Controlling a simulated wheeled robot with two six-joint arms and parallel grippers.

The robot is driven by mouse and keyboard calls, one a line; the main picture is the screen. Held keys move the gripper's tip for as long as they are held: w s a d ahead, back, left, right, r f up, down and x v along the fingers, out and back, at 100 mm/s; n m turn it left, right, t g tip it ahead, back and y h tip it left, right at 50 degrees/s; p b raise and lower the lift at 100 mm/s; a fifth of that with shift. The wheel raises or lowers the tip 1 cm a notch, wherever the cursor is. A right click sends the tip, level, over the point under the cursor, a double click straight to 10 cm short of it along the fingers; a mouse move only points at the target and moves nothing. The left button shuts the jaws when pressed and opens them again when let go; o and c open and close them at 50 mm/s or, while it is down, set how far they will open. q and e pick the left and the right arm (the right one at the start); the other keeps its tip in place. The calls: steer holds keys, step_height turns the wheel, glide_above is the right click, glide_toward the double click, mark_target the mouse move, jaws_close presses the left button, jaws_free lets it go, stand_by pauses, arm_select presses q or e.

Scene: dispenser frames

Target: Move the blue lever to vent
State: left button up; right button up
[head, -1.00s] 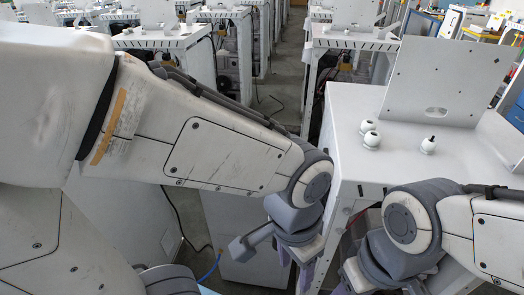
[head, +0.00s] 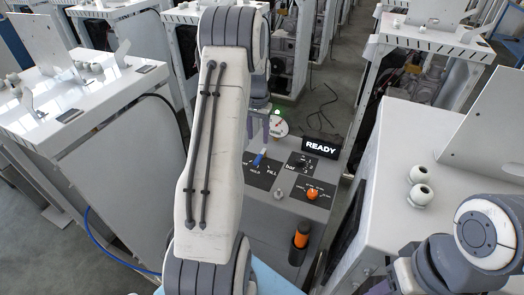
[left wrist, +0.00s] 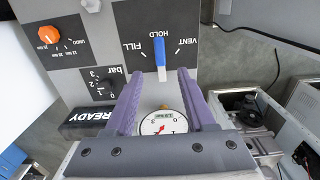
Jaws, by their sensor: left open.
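The blue lever (head: 259,158) is on a dark label plate on a grey control panel (head: 268,217). In the left wrist view the blue lever (left wrist: 161,60) stands between the printed FILL and VENT and lines up with HOLD; the lettering appears upside down there. My left gripper (left wrist: 161,76) is open, its two purple fingers apart on either side of the lever's near end, with no visible contact. In the head view my left gripper (head: 266,126) is above the back of the panel, partly hidden by my arm. My right arm is at the lower right; its fingers are not clear.
A READY display (head: 321,147), a pressure gauge (head: 279,127), a bar selector (head: 301,161) and an orange knob (head: 312,195) surround the lever. An orange-topped handle (head: 301,237) is on the panel's front. White cabinets (head: 395,175) stand on both sides.

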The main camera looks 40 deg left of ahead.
mark_target(258, 158)
arm_select(q)
step_height(258, 158, down, 9)
steer(key=shift+f+p, duration=0.15)
steer(key=shift+p, duration=0.9)
steer(key=shift+c, duration=0.3)
steer(key=shift+s, duration=0.1)
jaws_close()
stand_by(0.3)
